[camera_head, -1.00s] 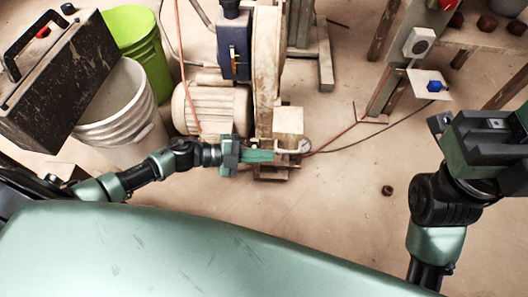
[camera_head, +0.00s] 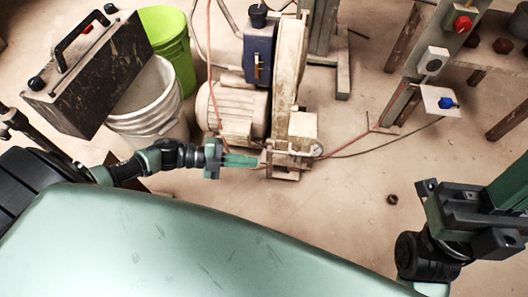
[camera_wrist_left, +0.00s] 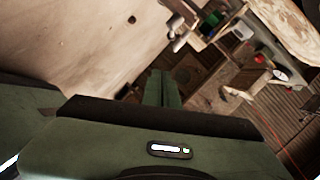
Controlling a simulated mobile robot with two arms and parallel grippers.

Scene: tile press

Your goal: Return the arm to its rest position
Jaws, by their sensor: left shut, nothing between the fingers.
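My left arm reaches in from the left in the head view, fairly straight. My left gripper (camera_head: 243,160) is shut and empty, with its green fingers together. Its tips point right, toward the foot of the tile press machine (camera_head: 290,85), with a small gap in the picture. In the left wrist view the closed fingers (camera_wrist_left: 162,88) also show side by side with nothing between them. My right gripper (camera_head: 465,215) is at the right edge of the head view, dark and partly cut off. Whether its fingers are apart is not clear.
A white bucket (camera_head: 150,112) and a green bucket (camera_head: 178,45) stand left, with a dark box (camera_head: 85,75) leaning above them. A beige motor (camera_head: 232,112) sits beside the machine. A post with a red button (camera_head: 462,23) stands right. The floor (camera_head: 350,215) between is mostly clear.

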